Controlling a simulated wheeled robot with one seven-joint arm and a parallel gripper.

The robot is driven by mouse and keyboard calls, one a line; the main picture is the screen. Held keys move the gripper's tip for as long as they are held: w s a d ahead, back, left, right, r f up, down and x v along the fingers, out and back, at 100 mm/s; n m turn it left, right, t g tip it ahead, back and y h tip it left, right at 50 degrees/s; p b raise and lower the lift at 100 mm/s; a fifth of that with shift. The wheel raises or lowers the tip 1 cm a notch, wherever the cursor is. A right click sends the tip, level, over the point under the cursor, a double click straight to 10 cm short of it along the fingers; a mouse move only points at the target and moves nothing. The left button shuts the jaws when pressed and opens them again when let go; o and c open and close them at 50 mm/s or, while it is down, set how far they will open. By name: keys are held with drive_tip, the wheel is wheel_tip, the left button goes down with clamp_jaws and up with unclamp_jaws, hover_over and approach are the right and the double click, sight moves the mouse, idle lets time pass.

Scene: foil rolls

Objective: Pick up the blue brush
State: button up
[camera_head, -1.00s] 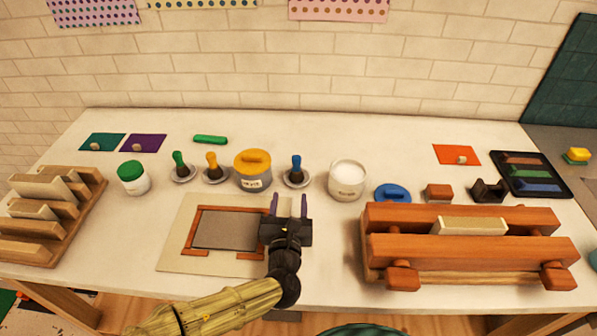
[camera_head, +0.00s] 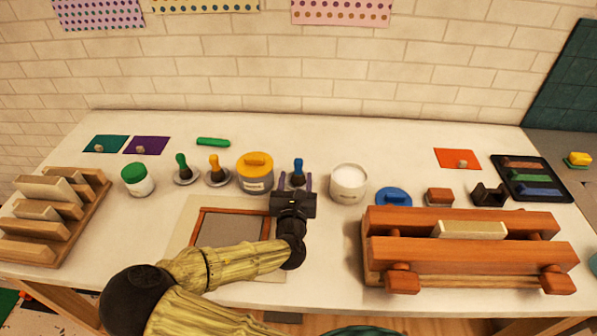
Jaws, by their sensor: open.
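The blue brush (camera_head: 298,170) stands upright, handle up, on a small round grey dish at the back middle of the white table. The fingers appear one on each side of the brush's lower part. Whether they touch it I cannot tell. The gripper's dark body hides the front of the dish.
A yellow-lidded pot (camera_head: 255,178) stands close on the left and an open white jar (camera_head: 348,183) close on the right. Green (camera_head: 181,165) and yellow (camera_head: 214,167) brushes stand farther left. A wooden press (camera_head: 470,250) fills the front right. A framed screen (camera_head: 200,228) lies front left.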

sight(298, 159)
drive_tip(key=w, duration=0.4)
drive_tip(key=shift+w, duration=0.1)
drive_tip(key=shift+a, duration=0.15)
drive_tip(key=shift+s+a, duration=0.1)
drive_tip(key=shift+s, duration=0.2)
drive_tip(key=shift+w+d+p, duration=0.3)
drive_tip(key=shift+d, duration=0.05)
drive_tip(key=w, duration=0.2)
drive_tip(key=w+p, duration=0.1)
drive_tip(key=w, duration=0.1)
drive_tip(key=shift+w+d+f, duration=0.1)
drive_tip(key=shift+d, duration=0.15)
drive_tip(key=shift+w+a, duration=0.1)
drive_tip(key=shift+w, duration=0.1)
